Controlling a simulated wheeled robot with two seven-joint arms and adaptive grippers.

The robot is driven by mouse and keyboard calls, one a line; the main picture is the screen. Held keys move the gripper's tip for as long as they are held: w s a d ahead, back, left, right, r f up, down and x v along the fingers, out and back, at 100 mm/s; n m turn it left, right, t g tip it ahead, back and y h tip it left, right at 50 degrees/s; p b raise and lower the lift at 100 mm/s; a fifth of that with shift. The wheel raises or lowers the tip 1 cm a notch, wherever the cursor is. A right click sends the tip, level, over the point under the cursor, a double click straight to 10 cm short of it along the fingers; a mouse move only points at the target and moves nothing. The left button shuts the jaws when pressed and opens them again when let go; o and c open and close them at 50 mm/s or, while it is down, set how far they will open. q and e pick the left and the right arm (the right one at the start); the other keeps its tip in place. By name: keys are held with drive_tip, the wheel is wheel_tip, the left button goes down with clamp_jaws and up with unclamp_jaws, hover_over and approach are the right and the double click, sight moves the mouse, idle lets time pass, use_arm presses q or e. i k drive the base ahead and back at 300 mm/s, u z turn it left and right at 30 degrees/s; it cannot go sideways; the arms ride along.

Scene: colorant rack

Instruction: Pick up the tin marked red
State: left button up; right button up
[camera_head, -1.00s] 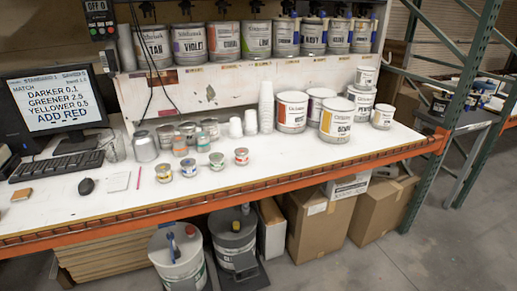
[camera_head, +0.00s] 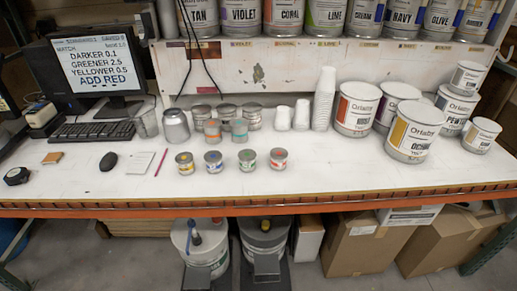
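A small tin with a red mark (camera_head: 278,158) stands upright on the white bench top, at the right end of a front row of small tins. Beside it on the left stand a green-marked tin (camera_head: 247,160), a blue-marked tin (camera_head: 213,161) and a yellow-marked tin (camera_head: 185,163). The small print on these tins is too small to read. The monitor (camera_head: 105,65) at the left reads "ADD RED". Neither gripper is in view.
Several plain tins (camera_head: 200,118) stand behind the row. White cups (camera_head: 324,98) and large labelled cans (camera_head: 357,108) stand at the right. The bench's orange front beam (camera_head: 300,207) runs below. Bench space in front of the small tins is clear.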

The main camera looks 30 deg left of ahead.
sight(279, 155)
drive_tip(key=u, duration=0.8)
drive_tip(key=i, duration=0.8)
drive_tip(key=u, duration=0.85)
